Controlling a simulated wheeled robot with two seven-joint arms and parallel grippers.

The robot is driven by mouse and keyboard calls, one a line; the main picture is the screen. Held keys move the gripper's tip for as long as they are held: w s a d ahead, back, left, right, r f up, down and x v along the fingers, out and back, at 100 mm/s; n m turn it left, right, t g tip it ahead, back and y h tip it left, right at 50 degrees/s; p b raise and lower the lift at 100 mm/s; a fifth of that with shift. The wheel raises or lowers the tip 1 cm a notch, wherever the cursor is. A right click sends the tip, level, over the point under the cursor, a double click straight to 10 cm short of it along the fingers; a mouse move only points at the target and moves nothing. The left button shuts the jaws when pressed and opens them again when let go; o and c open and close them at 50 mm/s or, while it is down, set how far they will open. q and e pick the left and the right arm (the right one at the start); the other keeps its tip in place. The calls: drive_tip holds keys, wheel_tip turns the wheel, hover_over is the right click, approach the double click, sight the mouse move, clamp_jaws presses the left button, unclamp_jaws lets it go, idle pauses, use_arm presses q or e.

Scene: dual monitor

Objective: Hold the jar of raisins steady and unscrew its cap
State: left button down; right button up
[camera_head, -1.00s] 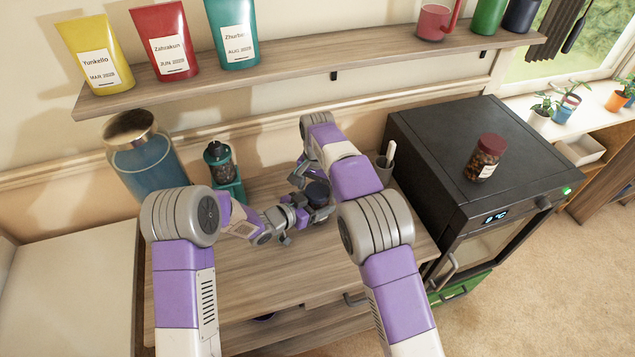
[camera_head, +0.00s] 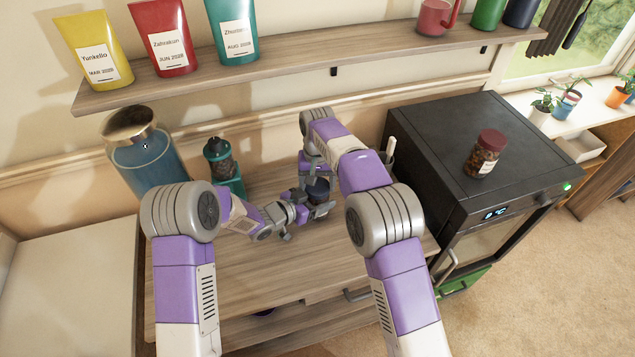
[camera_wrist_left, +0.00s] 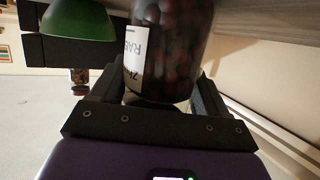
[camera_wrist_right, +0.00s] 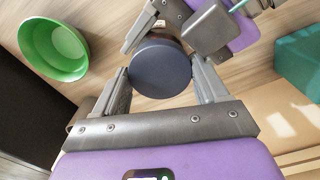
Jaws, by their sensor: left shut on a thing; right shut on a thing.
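The jar of raisins (camera_wrist_left: 170,45) has a partly visible white label and dark red contents. In the left wrist view it is between the fingers of my left gripper (camera_wrist_left: 160,92), which is shut on its body. Its dark blue cap (camera_wrist_right: 160,67) fills the space between the fingers of my right gripper (camera_wrist_right: 164,88), which is shut on the cap from above. In the head view the jar (camera_head: 320,208) stands upright over the wooden counter, partly hidden by both grippers. I cannot tell whether the cap is loose.
A green bowl (camera_wrist_right: 54,49) lies near the right gripper. A teal grinder (camera_head: 222,168) and large blue bottle (camera_head: 147,165) stand behind the left arm. A black oven-like appliance (camera_head: 440,140) with a red-capped jar (camera_head: 484,154) is right. The front counter (camera_head: 250,285) is clear.

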sight(318, 186)
drive_tip(key=shift+r, duration=0.3)
idle(0.5)
drive_tip(key=shift+r, duration=0.85)
drive_tip(key=shift+r, duration=2)
use_arm(q)
unclamp_jaws()
